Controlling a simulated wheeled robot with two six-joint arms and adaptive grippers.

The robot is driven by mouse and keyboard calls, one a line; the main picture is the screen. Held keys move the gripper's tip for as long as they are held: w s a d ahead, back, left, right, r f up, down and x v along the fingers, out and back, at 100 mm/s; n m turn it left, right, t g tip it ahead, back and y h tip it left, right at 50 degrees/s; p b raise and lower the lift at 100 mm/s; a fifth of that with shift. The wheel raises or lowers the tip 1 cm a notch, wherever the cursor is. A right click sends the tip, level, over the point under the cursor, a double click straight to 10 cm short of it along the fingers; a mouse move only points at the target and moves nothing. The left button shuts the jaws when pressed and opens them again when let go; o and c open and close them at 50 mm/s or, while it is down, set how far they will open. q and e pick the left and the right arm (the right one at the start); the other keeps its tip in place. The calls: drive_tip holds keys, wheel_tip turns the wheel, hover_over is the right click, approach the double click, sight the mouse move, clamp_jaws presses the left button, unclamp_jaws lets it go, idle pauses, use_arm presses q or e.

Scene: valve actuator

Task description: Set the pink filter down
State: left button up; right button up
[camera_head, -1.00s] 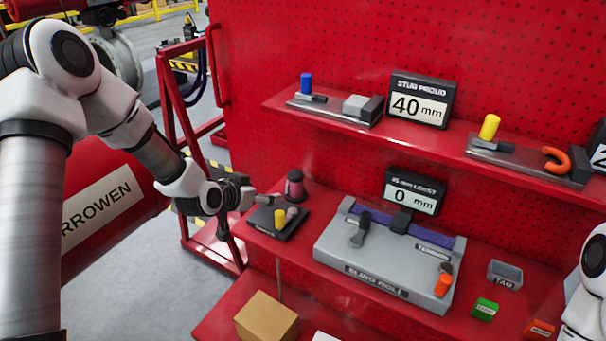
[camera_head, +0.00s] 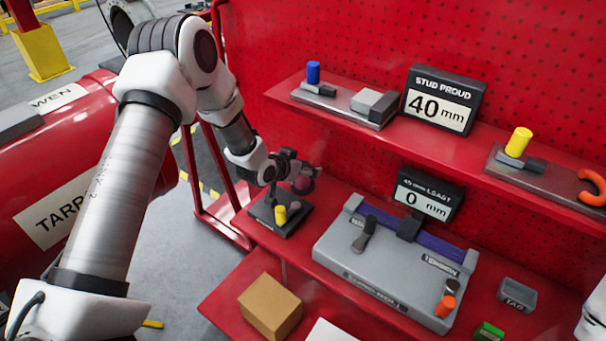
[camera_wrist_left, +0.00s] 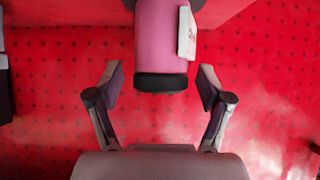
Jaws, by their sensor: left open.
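The pink filter (camera_head: 301,185) is at the back left of the red bench, partly hidden by my left gripper (camera_head: 309,178) in the head view. In the left wrist view the pink filter (camera_wrist_left: 162,42) is a pink cylinder with a black end band and a white label on its side. My left gripper (camera_wrist_left: 161,80) is open there. The black end lies between the fingertips, with a gap on each side. My right gripper is out of view.
A cardboard box (camera_head: 270,307) is on the lower shelf. The upper shelf (camera_head: 440,152) and red pegboard are behind.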

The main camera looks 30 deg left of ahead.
use_arm(q)
drive_tip(key=shift+s+r, duration=0.1)
drive_tip(key=shift+s, duration=0.05)
drive_tip(key=shift+c, duration=0.7)
drive_tip(key=shift+s+r, duration=0.1)
drive_tip(key=c, duration=1.1)
drive_tip(key=shift+c, duration=1)
